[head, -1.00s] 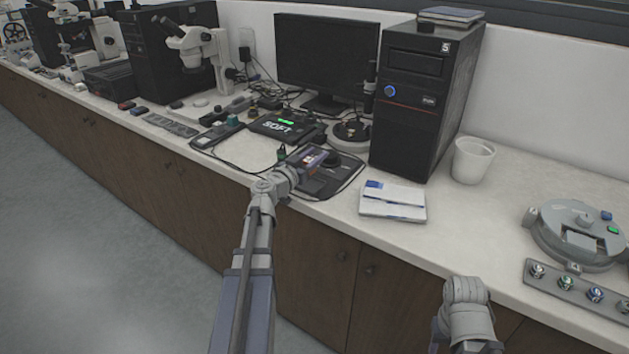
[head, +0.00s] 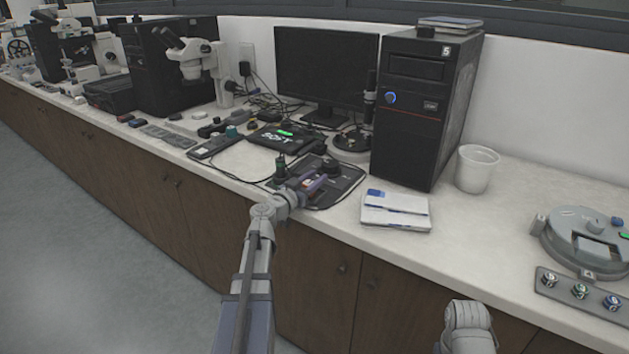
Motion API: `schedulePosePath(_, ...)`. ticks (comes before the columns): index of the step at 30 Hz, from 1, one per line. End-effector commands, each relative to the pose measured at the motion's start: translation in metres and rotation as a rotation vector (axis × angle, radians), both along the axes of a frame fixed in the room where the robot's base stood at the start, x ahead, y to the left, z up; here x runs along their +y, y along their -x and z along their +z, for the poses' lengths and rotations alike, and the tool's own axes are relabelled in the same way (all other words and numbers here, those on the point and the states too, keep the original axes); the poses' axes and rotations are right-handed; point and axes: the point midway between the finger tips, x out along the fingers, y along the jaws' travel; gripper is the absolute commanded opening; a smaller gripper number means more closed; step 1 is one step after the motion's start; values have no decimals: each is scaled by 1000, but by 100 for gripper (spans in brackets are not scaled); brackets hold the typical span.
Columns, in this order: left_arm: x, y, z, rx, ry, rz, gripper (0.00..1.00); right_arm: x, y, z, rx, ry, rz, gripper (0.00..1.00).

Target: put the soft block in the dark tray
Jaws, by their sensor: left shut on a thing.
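The dark tray (head: 293,147) lies flat on the bench in front of the monitor, with white lettering that reads SOFT and a bright green piece (head: 284,133) at its back. My left gripper (head: 314,183) is over the dark mat, in front and to the right of the tray. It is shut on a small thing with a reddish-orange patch. The fingers cover most of that thing, so I cannot tell for sure that it is the soft block. My right arm shows at the bottom right, but its gripper is out of view.
The dark mat (head: 346,187) lies at the bench's front edge. Cables lie behind the tray.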

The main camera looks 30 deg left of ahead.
Motion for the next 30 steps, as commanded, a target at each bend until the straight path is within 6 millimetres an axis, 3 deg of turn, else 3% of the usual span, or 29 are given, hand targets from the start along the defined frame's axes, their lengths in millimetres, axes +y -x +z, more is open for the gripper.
schedulePosePath(2, 0, 0, -4, 0, 0, 0, 0, 0, 0, -4, 0, 0, 0, 50)
schedulePosePath(3, 0, 0, -2, 0, 0, 0, 44, 0, 0, -2, 0, 0, 0, 50)
schedulePosePath(10, 0, 0, -2, 0, 0, 0, 70, 0, 0, -2, 0, 0, 0, 50)
schedulePosePath(20, 0, 0, 4, 0, 0, 0, 70, 0, 0, 4, 0, 0, 0, 50)
schedulePosePath(30, 4, 68, 1, 0, 0, 4, 70, 0, 0, 1, 0, 0, 0, 50)
